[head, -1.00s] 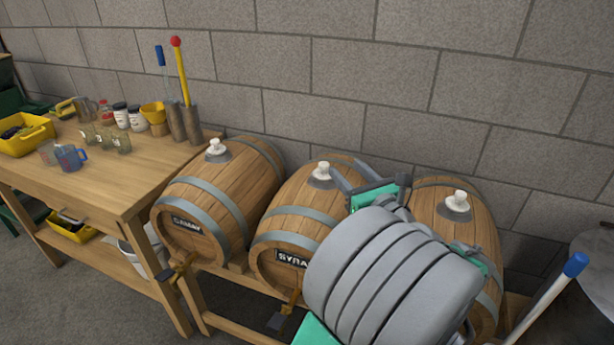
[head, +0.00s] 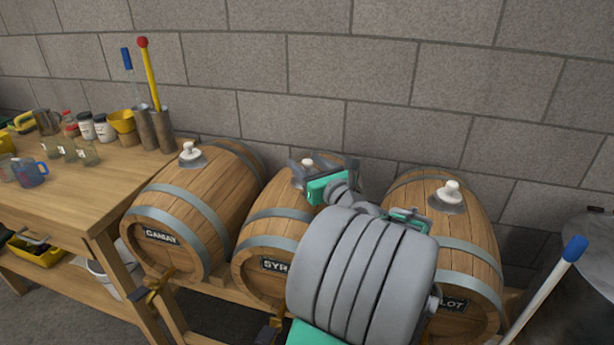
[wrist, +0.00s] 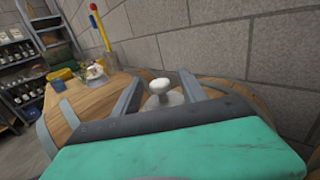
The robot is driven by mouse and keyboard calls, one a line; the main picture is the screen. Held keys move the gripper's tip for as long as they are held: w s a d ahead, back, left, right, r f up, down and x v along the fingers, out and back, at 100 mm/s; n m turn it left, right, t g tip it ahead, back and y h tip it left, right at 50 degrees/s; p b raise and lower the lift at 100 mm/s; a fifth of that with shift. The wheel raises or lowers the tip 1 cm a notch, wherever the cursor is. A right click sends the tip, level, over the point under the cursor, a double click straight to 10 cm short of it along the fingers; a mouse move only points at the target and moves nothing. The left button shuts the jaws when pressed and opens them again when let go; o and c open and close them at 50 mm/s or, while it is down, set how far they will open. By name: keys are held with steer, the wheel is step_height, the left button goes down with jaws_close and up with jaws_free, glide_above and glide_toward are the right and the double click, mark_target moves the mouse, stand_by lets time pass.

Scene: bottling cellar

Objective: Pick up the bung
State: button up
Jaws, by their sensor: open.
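Three wooden barrels lie in a row, each with a pale bung on top. In the head view the middle barrel's bung (head: 307,163) is partly hidden by my gripper (head: 312,167). My gripper is open, and its fingers show at either side of that bung. In the wrist view the white, round-topped bung (wrist: 160,88) sits upright in its grey collar between the two open fingers (wrist: 158,92). I cannot tell whether either finger touches it. The left bung (head: 188,149) and right bung (head: 452,190) sit in their barrels.
The left barrel (head: 190,215) stands beside a wooden workbench (head: 95,195) with jars, cups and tools in upright holders. My arm hides part of the middle barrel (head: 262,235) and right barrel (head: 470,250). A blue-tipped rod (head: 545,295) rises at the right. A block wall is close behind.

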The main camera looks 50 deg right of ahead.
jaws_close()
stand_by(0.4)
steer(key=shift+r, duration=0.1)
